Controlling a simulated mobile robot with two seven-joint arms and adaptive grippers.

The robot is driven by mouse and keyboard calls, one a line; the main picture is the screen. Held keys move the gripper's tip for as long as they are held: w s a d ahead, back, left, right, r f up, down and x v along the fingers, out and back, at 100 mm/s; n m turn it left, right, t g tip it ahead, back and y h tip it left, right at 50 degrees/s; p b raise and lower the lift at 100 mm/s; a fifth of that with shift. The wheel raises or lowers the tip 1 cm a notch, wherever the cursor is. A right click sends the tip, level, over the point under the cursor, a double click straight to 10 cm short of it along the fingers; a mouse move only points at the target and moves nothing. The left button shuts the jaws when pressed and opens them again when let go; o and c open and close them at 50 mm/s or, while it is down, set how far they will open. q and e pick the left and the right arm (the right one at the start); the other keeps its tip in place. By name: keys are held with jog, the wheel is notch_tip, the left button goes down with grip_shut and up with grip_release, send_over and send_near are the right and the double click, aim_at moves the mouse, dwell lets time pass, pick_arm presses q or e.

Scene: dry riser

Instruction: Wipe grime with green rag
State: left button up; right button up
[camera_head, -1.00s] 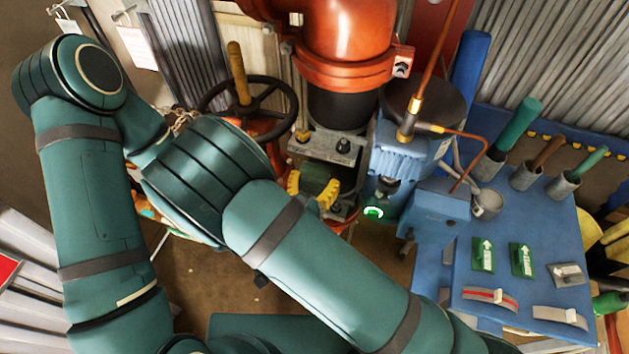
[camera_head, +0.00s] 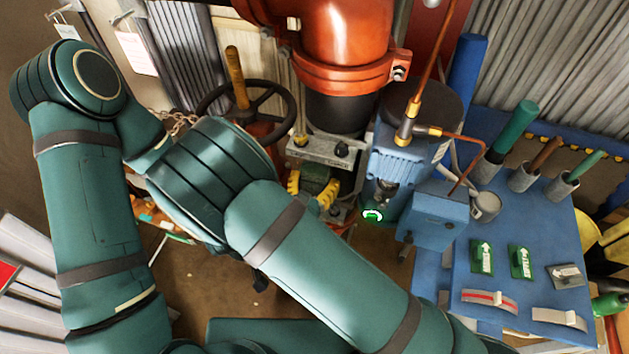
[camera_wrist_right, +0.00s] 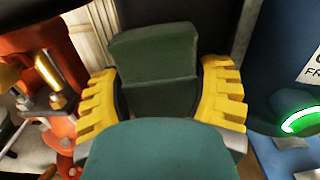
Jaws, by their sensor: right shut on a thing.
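My right gripper (camera_head: 311,191), with yellow toothed fingers, is shut on a dark green rag (camera_wrist_right: 155,55), which looks like a folded block in the right wrist view. In that view the yellow fingers (camera_wrist_right: 160,100) stand on both sides of the rag. In the head view the gripper is below the grey metal plate at the foot of the red pipe, partly behind my arm. I cannot tell whether the rag touches a surface. No grime can be made out. My left gripper is not in view.
A red-orange pipe (camera_head: 345,45) stands behind the gripper, with a black handwheel (camera_head: 285,95) to its left. A blue pump (camera_head: 395,170) with a green-lit ring is close on the right.

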aim_at(336, 174)
jog(key=shift+w+d, duration=0.15)
jog(key=shift+w, duration=0.25)
jog(key=shift+s+d, duration=0.2)
jog(key=shift+d, duration=0.45)
jog(key=shift+s+d, duration=0.25)
jog(key=shift+d, duration=0.4)
jog(key=shift+s+d, duration=0.2)
jog(key=shift+d, duration=0.45)
jog(key=shift+w+a+r, duration=0.1)
jog(key=shift+w+a, duration=0.15)
jog(key=shift+a, duration=0.4)
jog(key=shift+w+a+f, duration=0.1)
jog(key=shift+w+a, duration=0.2)
jog(key=shift+a, duration=0.35)
jog(key=shift+w+a+r, duration=0.1)
jog(key=shift+w+a, duration=0.15)
jog(key=shift+a, duration=0.4)
jog(key=shift+p, duration=0.3)
jog(key=shift+d, duration=0.1)
jog(key=shift+s+d, duration=0.25)
jog(key=shift+d, duration=0.4)
jog(key=shift+s+d, duration=0.2)
jog(key=shift+d, duration=0.4)
jog(key=shift+s+d, duration=0.25)
jog(key=shift+d, duration=0.4)
jog(key=shift+a, duration=0.1)
